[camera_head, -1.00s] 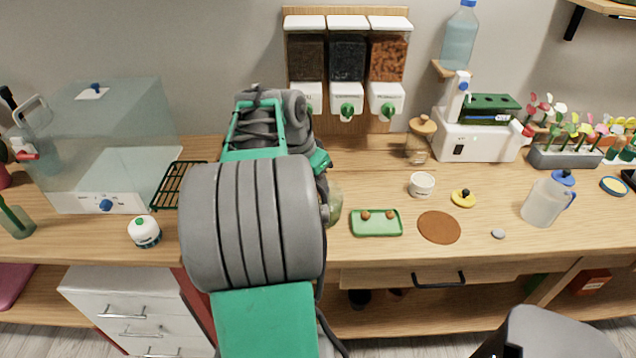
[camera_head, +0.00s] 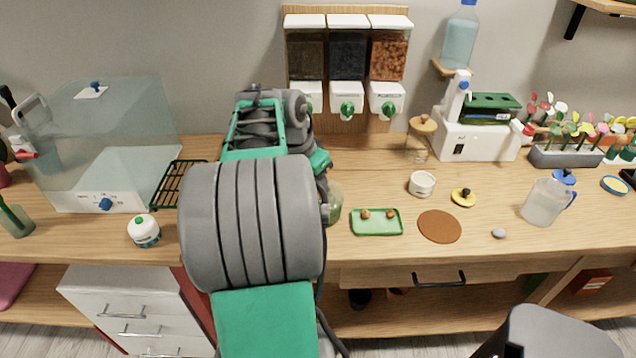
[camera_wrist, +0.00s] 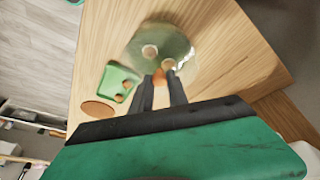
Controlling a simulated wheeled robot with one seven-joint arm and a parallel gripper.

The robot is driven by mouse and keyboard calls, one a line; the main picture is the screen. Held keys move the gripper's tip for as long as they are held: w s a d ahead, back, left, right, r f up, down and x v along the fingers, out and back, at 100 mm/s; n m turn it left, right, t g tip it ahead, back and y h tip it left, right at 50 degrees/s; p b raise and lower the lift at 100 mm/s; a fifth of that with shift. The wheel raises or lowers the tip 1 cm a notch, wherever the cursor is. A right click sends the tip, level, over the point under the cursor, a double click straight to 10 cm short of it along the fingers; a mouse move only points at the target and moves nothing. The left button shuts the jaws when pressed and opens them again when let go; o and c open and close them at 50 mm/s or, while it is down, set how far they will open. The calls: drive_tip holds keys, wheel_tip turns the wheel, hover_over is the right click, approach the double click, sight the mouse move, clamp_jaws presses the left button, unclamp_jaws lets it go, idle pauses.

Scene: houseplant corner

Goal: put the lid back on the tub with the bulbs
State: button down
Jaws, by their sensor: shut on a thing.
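A see-through greenish round tub (camera_wrist: 186,50) sits below my gripper in the wrist view, with pale and orange-brown bulbs (camera_wrist: 150,51) showing in it. In the head view the tub (camera_head: 335,203) is mostly hidden behind my arm. My gripper (camera_wrist: 160,82) is shut on a small orange-brown thing (camera_wrist: 159,75) over the tub's near edge. I cannot tell whether this is a bulb or a lid's knob. A yellow lid-like disc (camera_head: 464,198) with a dark knob lies on the bench at the right.
A green tray (camera_head: 376,233) with two bulbs lies right of the tub, then a brown round mat (camera_head: 439,227). A white cup (camera_head: 422,184), a cork-topped jar (camera_head: 422,125) and a jug (camera_head: 547,202) stand farther right. A glass case (camera_head: 105,140) stands left.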

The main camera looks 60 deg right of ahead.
idle(0.4)
drive_tip(key=c, duration=1.2)
unclamp_jaws()
drive_tip(key=shift+o, duration=0.5)
drive_tip(key=o, duration=0.4)
drive_tip(key=shift+r, duration=0.1)
drive_tip(key=shift+r+p, duration=2.7)
drive_tip(key=shift+r, duration=0.7)
drive_tip(key=shift+c, duration=0.2)
